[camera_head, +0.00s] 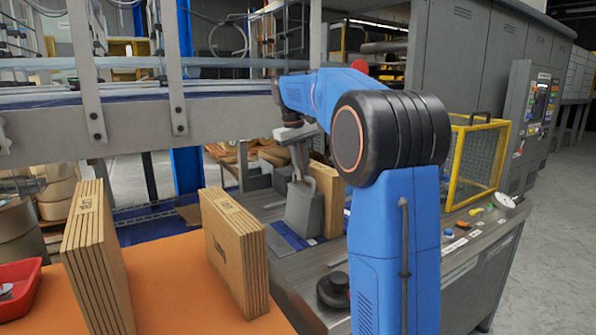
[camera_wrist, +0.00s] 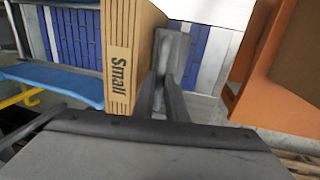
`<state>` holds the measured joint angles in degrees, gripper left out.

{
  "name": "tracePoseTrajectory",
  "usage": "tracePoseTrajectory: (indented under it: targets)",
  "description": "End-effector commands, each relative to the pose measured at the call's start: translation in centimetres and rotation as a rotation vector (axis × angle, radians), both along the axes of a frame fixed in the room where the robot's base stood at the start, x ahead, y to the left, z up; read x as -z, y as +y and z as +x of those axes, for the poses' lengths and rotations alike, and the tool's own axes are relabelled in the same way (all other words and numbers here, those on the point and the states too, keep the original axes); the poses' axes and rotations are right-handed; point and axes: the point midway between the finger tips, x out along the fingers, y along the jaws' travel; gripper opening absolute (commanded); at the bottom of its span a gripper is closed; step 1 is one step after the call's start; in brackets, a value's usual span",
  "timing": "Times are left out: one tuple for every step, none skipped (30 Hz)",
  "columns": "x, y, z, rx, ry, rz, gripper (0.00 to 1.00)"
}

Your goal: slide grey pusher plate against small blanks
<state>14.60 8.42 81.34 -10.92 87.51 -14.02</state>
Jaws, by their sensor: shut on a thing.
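The grey pusher plate (camera_head: 304,210) stands upright on the machine bed, with a handle at its top. My gripper (camera_head: 300,172) reaches down from above and is shut on that handle. The small blanks (camera_head: 328,190) are a brown upright stack just right of and behind the plate, partly hidden by it. In the wrist view the stack (camera_wrist: 120,62) reads "Small" on its edge and stands just left of the plate (camera_wrist: 175,50) and my gripper's fingers (camera_wrist: 163,98). The plate is very close to the stack; I cannot tell whether they touch.
Two more upright blank stacks (camera_head: 95,262) (camera_head: 234,255) stand on the orange table (camera_head: 180,275), with a red tray (camera_head: 18,288) at the left. A yellow-framed guard (camera_head: 476,158) stands right of my arm. A grey conveyor beam (camera_head: 140,122) crosses behind.

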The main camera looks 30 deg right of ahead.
Motion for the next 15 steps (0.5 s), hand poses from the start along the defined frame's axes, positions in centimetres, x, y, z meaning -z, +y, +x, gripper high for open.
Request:
tracePoseTrajectory:
  targets:
    - [-0.08,0.03,0.06,-0.001,-0.003,-0.001,0.00]
    - [-0.07,0.03,0.06,-0.001,-0.003,-0.001,0.00]
    - [-0.07,0.03,0.06,-0.001,-0.003,-0.001,0.00]
    - [-0.08,0.05,0.06,-0.001,-0.003,-0.001,0.00]
    - [-0.08,0.05,0.05,-0.001,-0.003,0.000,0.19]
    - [-0.08,0.05,0.05,-0.001,-0.003,0.000,0.29]
    - [-0.07,0.05,0.05,-0.001,-0.003,0.000,0.31]
    - [-0.07,0.05,0.04,0.000,-0.002,0.000,0.31]
    - [-0.06,0.05,0.04,0.000,-0.002,0.000,0.31]
    - [-0.05,0.05,0.03,0.000,-0.002,0.000,0.31]
    - [-0.05,0.06,0.03,0.000,-0.002,0.000,0.31]
    - [-0.04,0.06,0.03,0.000,-0.002,0.000,0.31]
    - [-0.04,0.06,0.03,0.000,-0.001,0.000,0.31]
    - [-0.04,0.06,0.03,0.000,-0.001,0.000,0.31]
    - [-0.07,0.06,0.03,0.000,-0.001,0.000,0.31]
